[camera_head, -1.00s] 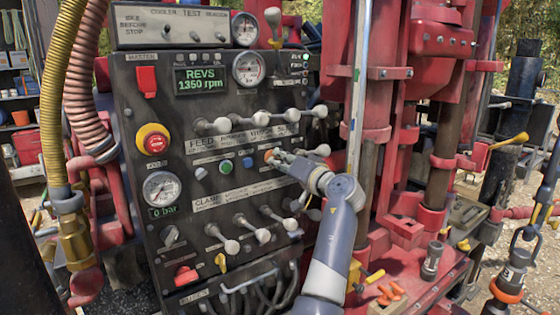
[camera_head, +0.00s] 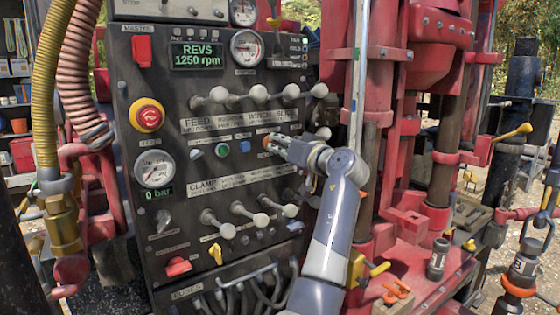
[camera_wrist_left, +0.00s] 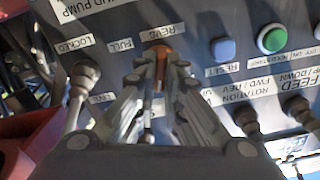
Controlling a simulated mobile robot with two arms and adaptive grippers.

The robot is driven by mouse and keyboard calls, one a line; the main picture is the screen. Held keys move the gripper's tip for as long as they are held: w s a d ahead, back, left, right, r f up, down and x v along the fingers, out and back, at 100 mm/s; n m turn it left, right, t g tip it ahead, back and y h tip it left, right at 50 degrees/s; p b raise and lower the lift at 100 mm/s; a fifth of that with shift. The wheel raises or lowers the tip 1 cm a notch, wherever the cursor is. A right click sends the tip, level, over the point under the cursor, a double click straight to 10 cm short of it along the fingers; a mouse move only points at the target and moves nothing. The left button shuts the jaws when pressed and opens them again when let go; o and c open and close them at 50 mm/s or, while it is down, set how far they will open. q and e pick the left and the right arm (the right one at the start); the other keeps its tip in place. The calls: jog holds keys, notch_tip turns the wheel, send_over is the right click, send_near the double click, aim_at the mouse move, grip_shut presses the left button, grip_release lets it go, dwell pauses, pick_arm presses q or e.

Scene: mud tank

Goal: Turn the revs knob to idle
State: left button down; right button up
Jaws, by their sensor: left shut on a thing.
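The revs knob (camera_head: 266,142) is a small orange knob on the dark control panel (camera_head: 130,215). My left gripper (camera_head: 272,144) is at the panel with its fingertips around the knob. In the left wrist view the knob (camera_wrist_left: 158,50) shows between the two fingers (camera_wrist_left: 160,68), below the REVS label (camera_wrist_left: 157,33); the fingers are shut on it and hide part of it. The green display (camera_head: 197,56) reads REVS 1250 rpm. My right gripper is in neither view.
A row of ball-tipped levers (camera_head: 258,95) stands out above the knob, and lower levers (camera_head: 249,214) below. A blue button (camera_head: 244,146) and a green button (camera_head: 222,150) sit left of it. A red emergency button (camera_head: 147,115) is further left. The red rig mast (camera_head: 423,130) stands right.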

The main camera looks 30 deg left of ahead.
pick_arm(q)
jog(key=shift+a+n+b, duration=0.1)
jog(key=shift+n+b, duration=1.45)
jog(key=shift+n, duration=0.25)
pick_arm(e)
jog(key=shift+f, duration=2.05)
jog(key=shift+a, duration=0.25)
pick_arm(q)
jog(key=c, duration=1.8)
grip_release()
jog(key=shift+o, duration=0.5)
jog(key=shift+a, duration=0.2)
jog(key=shift+f, duration=0.1)
